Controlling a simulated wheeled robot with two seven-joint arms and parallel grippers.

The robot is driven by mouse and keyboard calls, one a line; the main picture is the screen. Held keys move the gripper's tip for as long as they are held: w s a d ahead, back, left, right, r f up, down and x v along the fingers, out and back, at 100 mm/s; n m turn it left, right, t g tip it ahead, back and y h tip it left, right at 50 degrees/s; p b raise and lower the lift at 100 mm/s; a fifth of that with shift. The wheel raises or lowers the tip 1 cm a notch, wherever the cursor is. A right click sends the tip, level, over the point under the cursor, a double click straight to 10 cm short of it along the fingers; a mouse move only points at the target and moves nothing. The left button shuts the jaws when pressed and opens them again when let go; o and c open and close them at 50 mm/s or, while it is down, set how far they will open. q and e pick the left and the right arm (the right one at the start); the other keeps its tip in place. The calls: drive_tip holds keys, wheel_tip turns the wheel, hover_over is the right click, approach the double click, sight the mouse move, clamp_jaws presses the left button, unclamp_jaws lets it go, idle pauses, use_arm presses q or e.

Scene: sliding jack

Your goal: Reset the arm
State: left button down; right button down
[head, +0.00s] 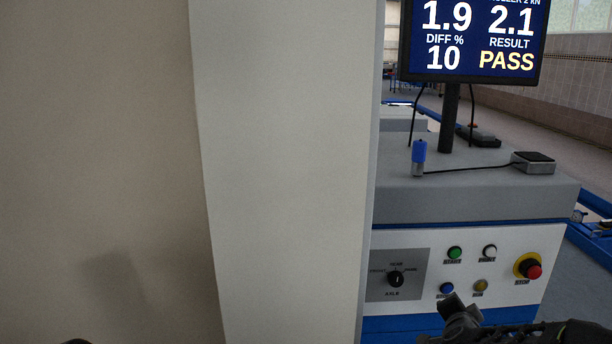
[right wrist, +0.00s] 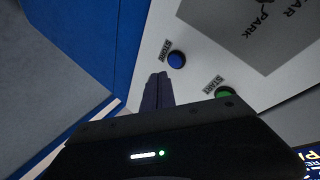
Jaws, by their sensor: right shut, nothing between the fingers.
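My right gripper (head: 456,306) is at the bottom right of the head view, in front of the lower part of the control panel (head: 430,262). Its fingers are shut and empty. In the right wrist view the closed fingers (right wrist: 158,82) point at the panel, with their tips just left of and below the blue button (right wrist: 177,60). I cannot tell any contact. The green button (right wrist: 224,92) is to the right, partly hidden by the gripper body. My left gripper is not in view.
The panel also has a dial (head: 396,279), a white button (head: 489,251), a yellow button (head: 481,285) and a red stop button (head: 534,272). A screen (head: 475,40) reading PASS stands on the console. A pale pillar (head: 285,170) blocks the middle; open floor lies right.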

drive_tip(key=s+a+f+n+g+y, duration=0.25)
drive_tip(key=s+a+f+n, duration=0.2)
drive_tip(key=a+f, duration=0.5)
drive_tip(key=s+a+f+n+g+y, duration=0.2)
drive_tip(key=s+a+f+n+y, duration=0.15)
drive_tip(key=s+a+f, duration=0.55)
drive_tip(key=s+a+f+n+g+y, duration=0.1)
drive_tip(key=s+a+f+g, duration=0.1)
drive_tip(key=s+a+f, duration=0.2)
drive_tip(key=s+a+f+n+g+y+p, duration=0.1)
drive_tip(key=s+a+f, duration=0.3)
drive_tip(key=s, duration=0.7)
drive_tip(key=s+a+f+n+g+y+p, duration=0.1)
drive_tip(key=s+a+f+g, duration=0.3)
drive_tip(key=s, duration=0.4)
wheel_tip(320, 180, down, 2)
drive_tip(key=shift+a+f+n+y, duration=0.1)
drive_tip(key=shift+a+n+y, duration=0.45)
drive_tip(key=shift+n, duration=0.25)
drive_tip(key=shift+w, duration=0.1)
